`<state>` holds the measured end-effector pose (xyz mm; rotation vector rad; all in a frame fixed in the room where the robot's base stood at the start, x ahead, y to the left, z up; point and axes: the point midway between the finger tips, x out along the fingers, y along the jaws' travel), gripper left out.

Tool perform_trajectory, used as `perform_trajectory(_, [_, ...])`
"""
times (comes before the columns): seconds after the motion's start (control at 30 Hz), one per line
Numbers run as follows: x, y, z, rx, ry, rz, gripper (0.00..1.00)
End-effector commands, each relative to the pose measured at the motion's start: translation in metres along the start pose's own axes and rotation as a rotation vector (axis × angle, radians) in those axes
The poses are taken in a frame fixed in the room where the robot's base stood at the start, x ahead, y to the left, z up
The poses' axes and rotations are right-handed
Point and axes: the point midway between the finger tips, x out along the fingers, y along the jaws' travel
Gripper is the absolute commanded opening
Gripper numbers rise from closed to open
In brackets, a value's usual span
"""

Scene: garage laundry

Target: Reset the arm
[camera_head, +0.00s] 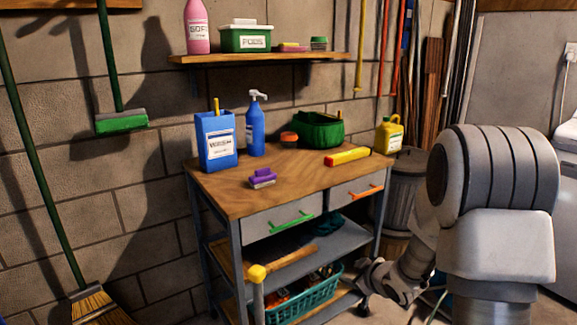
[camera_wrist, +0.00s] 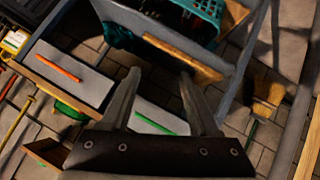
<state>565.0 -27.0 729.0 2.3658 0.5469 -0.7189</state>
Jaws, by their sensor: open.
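My gripper (camera_wrist: 158,85) is open and empty in the wrist view, its two fingers spread apart. In the head view my arm comes in from the right, with the gripper end (camera_head: 372,278) low in front of the cart's right side. The wooden-topped cart (camera_head: 232,196) has a drawer with a green handle (camera_head: 292,222) and one with an orange handle (camera_head: 363,191); both look shut. In the wrist view the green handle (camera_wrist: 158,122) shows between the fingers and the orange handle (camera_wrist: 58,68) lies to the left. I cannot tell the exact distance to the cart.
A hammer (camera_head: 283,262) and a teal crate (camera_head: 303,303) are below. Floor shows near the cart.

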Motion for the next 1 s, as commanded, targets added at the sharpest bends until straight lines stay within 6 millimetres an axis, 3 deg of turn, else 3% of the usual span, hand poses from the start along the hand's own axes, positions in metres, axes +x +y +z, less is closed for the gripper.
perform_trajectory(0.2, [-0.065, 0.032, -0.027, 0.097, -0.125, 0.115, 0.62])
perform_trajectory(0.47, [-0.151, 0.035, -0.042, 0.265, -0.250, 0.195, 0.62])
perform_trajectory(0.67, [-0.217, 0.015, -0.046, 0.414, -0.326, 0.210, 0.62])
perform_trajectory(1.0, [-0.314, -0.056, -0.042, 0.647, -0.418, 0.135, 0.62])
